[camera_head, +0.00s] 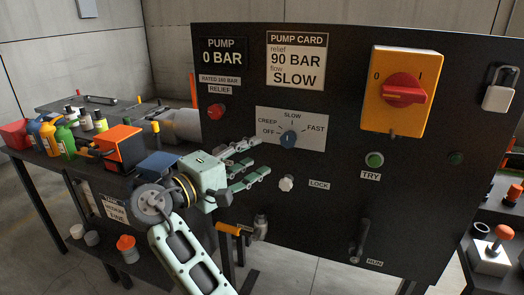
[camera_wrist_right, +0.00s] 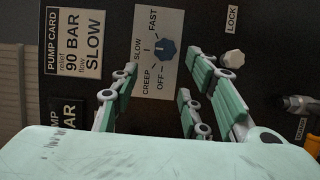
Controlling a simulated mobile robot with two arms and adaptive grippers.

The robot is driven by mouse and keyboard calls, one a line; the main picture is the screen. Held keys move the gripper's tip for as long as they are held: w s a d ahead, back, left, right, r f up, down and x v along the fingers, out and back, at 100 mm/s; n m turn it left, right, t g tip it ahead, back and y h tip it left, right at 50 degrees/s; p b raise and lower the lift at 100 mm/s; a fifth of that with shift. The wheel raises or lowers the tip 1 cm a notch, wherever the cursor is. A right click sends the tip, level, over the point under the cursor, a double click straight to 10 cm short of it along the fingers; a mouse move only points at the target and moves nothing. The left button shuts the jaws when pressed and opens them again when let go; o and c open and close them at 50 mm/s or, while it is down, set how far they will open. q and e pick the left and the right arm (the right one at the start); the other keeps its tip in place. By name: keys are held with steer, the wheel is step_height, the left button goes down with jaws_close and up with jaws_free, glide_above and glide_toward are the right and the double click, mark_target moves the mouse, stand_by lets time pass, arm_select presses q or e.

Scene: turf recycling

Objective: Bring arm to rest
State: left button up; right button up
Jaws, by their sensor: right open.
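My right gripper (camera_head: 258,158) is in front of the left part of a black control panel (camera_head: 345,205). Its green fingers are spread and hold nothing. In the right wrist view the open fingers (camera_wrist_right: 165,80) point at the panel, with the blue selector knob (camera_wrist_right: 165,50) seen beyond them. In the head view the knob (camera_head: 290,139) is right of the fingertips, apart from them in the picture. It sits on a plate marked OFF, CREEP, SLOW and FAST; I cannot tell its setting surely. My left gripper is not in view.
The panel also bears a red switch on a yellow plate (camera_head: 402,91), a white LOCK knob (camera_head: 286,184), a green TRY button (camera_head: 374,160) and a RUN lever (camera_head: 361,240). Bottles, a red box and an orange-and-black box (camera_head: 119,146) crowd the left bench.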

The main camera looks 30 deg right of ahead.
steer(key=shift+a, duration=0.25)
